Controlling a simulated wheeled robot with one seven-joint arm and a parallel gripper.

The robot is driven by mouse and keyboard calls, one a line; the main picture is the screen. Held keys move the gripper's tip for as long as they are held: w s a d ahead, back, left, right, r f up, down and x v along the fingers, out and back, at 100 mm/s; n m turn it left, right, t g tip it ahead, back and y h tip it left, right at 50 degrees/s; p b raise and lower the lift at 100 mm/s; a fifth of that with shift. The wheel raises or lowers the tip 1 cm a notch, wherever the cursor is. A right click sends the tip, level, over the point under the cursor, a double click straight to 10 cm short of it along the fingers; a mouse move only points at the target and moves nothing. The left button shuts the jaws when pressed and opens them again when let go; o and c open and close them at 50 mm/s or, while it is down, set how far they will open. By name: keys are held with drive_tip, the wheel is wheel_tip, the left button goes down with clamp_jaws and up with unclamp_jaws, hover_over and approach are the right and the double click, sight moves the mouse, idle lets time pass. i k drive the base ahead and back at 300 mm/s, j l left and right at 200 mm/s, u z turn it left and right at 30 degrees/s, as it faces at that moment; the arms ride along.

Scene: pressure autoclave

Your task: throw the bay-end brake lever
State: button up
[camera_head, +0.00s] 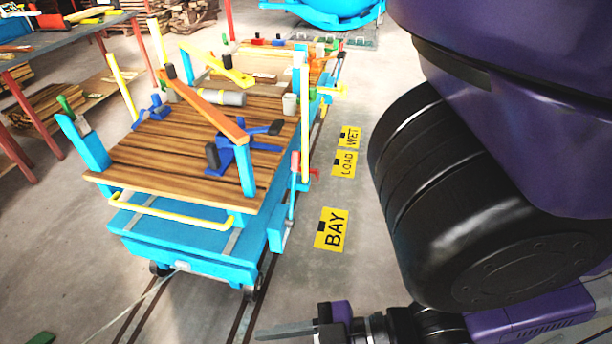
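A blue cart (190,257) with a wooden plank deck stands on floor rails left of centre. A slim upright lever with a red grip (295,161) is on the cart's right side at the near end, beside the yellow BAY sign (332,230) on the floor. It looks like the bay-end brake lever and stands close to vertical. My gripper (286,331) is at the bottom edge, nearer the camera than the lever and apart from it. It points left, and its grey finger shows edge-on. I cannot tell its opening.
Yellow LOAD (344,164) and WET (350,137) signs lie farther along the floor. Blue clamps (240,152) and an orange bar (205,106) are on the deck. A yellow rail (170,212) crosses the near end. Floor right of the cart is clear; my arm covers the right side.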

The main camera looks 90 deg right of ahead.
sight(289, 222)
drive_tip(key=z, duration=0.8)
drive_tip(key=j+z, duration=0.1)
drive_tip(key=z, duration=0.3)
drive_tip(key=j+z, duration=0.1)
drive_tip(key=z, duration=0.7)
